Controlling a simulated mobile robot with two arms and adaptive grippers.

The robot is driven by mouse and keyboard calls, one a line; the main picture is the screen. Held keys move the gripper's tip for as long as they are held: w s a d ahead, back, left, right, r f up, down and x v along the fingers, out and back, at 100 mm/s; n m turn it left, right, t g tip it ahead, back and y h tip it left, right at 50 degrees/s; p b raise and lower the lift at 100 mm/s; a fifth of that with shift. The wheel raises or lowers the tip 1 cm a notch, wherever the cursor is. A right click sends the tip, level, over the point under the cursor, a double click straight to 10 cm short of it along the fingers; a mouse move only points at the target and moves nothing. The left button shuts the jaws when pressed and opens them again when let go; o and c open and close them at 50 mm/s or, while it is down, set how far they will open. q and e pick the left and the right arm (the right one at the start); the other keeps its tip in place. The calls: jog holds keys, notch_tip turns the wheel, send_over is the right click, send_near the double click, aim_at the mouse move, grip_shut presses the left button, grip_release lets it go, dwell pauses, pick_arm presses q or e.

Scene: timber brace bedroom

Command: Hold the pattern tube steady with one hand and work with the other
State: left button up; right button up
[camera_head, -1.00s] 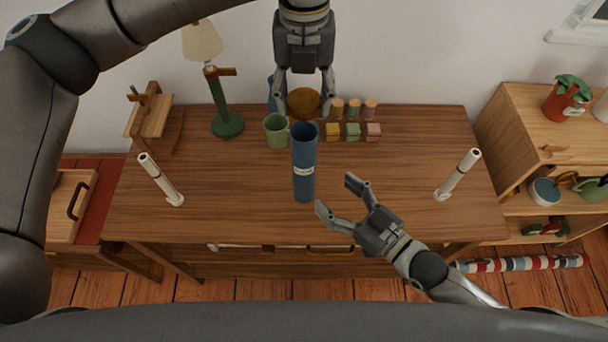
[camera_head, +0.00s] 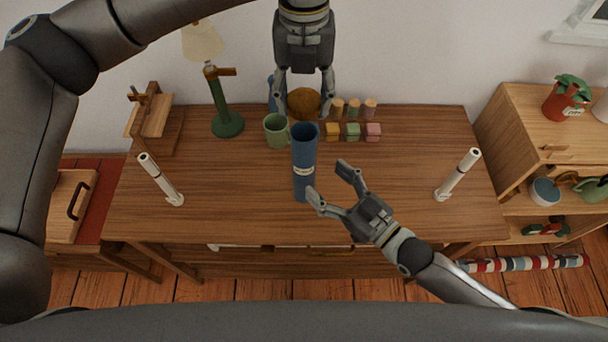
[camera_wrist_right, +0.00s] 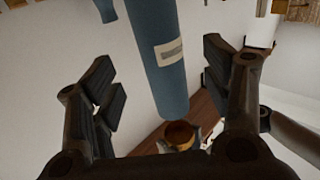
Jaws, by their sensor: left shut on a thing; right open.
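The blue pattern tube (camera_head: 304,148) with a white label stands upright near the middle of the wooden table (camera_head: 390,185). My left gripper (camera_head: 304,96) is at the back of the table, shut on a round brown thing (camera_head: 303,103), behind the tube and apart from it. My right gripper (camera_head: 327,180) is open at the tube's lower right, with one fingertip overlapping the tube's edge in the head view; contact cannot be told. In the right wrist view the tube (camera_wrist_right: 158,60) shows between the open fingers (camera_wrist_right: 160,90), and the round brown thing (camera_wrist_right: 180,135) lies beyond it.
A green mug (camera_head: 276,131) stands close to the tube's left. Several small coloured blocks (camera_head: 353,130) and spools (camera_head: 353,108) are at the back right. White sticks lean left (camera_head: 161,181) and right (camera_head: 457,176). A green lamp (camera_head: 224,110) stands back left. The front right tabletop is clear.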

jog(key=x, duration=0.8)
jog(key=shift+f, duration=0.1)
jog(key=c, duration=1.6)
pick_arm(q)
send_over(304, 126)
jog(key=s, duration=0.2)
jog(key=shift+s+f, duration=0.2)
jog(key=shift+f, duration=2.3)
jog(key=shift+f, duration=0.9)
jog(key=shift+f, duration=0.6)
pick_arm(e)
grip_shut()
